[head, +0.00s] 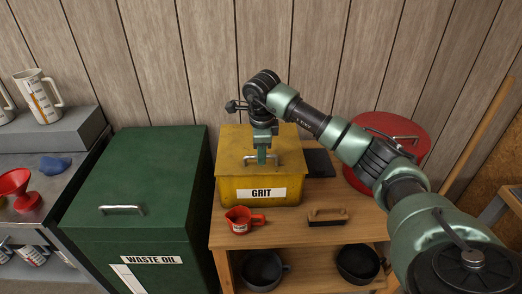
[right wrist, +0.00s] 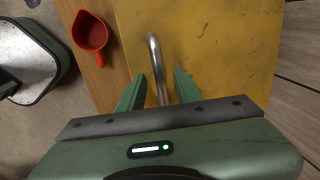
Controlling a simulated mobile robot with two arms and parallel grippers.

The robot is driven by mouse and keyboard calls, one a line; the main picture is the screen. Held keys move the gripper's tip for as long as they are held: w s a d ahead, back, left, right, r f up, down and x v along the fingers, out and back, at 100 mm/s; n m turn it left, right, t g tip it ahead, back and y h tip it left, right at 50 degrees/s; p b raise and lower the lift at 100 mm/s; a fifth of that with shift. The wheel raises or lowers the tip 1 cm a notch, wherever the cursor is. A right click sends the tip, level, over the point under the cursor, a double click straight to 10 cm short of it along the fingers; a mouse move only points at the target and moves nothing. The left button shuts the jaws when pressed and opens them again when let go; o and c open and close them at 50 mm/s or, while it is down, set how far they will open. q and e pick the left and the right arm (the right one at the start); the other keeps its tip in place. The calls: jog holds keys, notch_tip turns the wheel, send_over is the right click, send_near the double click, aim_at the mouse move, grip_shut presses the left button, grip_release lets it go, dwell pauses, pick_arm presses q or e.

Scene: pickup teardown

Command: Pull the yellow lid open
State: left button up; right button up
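The yellow lid (head: 240,143) tops the yellow box labelled GRIT (head: 232,190) and looks shut in the head view. It also fills much of the right wrist view (right wrist: 225,50). A metal bar handle (right wrist: 153,55) stands on the lid near its front edge. My right gripper (right wrist: 158,80) is at the handle, with one green finger on each side of it and a gap visible between fingers and bar, so it is open around the handle. In the head view my right gripper (head: 262,160) points down onto the lid. My left gripper is not in view.
The box stands on a wooden bench (head: 285,225) with a red scoop (head: 240,220) and a brush (head: 327,217) in front. A green WASTE OIL bin (head: 135,185) is to the left. A red round lid (head: 400,130) is behind my right arm. A plank wall is behind.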

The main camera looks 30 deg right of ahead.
grip_shut()
dwell(1.4)
